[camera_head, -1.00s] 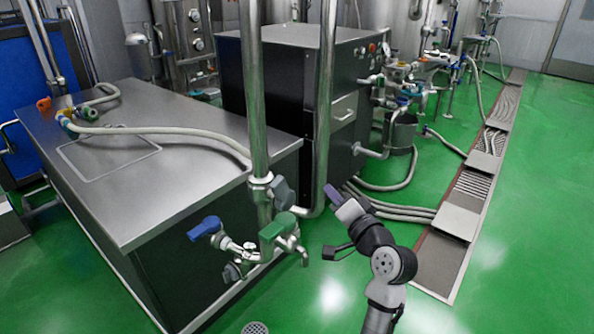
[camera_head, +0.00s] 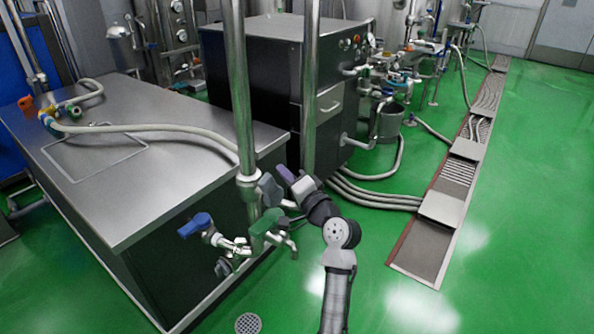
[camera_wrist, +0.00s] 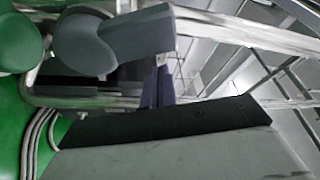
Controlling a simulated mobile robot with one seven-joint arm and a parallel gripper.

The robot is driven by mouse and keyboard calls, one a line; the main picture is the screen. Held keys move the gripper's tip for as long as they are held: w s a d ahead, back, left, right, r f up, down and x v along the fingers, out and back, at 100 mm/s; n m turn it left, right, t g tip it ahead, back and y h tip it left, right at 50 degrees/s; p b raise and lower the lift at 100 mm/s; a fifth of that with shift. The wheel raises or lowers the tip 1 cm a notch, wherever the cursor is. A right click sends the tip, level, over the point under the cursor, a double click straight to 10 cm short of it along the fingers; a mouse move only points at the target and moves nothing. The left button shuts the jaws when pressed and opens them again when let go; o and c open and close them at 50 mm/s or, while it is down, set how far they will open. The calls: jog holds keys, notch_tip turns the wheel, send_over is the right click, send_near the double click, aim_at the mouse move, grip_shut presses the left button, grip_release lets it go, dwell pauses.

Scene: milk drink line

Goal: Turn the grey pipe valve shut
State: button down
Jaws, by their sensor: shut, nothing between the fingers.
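The grey pipe valve (camera_head: 269,190) sits on the vertical steel pipe, just above a green-handled valve (camera_head: 266,222). In the wrist view its grey handle (camera_wrist: 140,33) and round hub fill the upper left. My gripper (camera_head: 286,174) is just to the right of the grey valve, with its purple fingertips near the handle. In the wrist view the fingers (camera_wrist: 157,88) are together and empty, just below the handle's end in the picture. I cannot tell whether they touch it.
A blue-handled valve (camera_head: 196,225) is at the left of the same pipework. A second vertical pipe (camera_head: 311,90) rises just behind my gripper. A steel-topped cabinet (camera_head: 150,180) stands to the left. Hoses (camera_head: 375,195) lie on the green floor at right, which is otherwise mostly open.

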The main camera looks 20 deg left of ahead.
aim_at(268, 190)
jog(key=shift+s+a+f, duration=0.15)
jog(key=shift+s, duration=0.25)
jog(key=shift+s+a+f, duration=0.1)
jog(key=shift+s+f, duration=0.05)
jog(key=shift+s, duration=0.25)
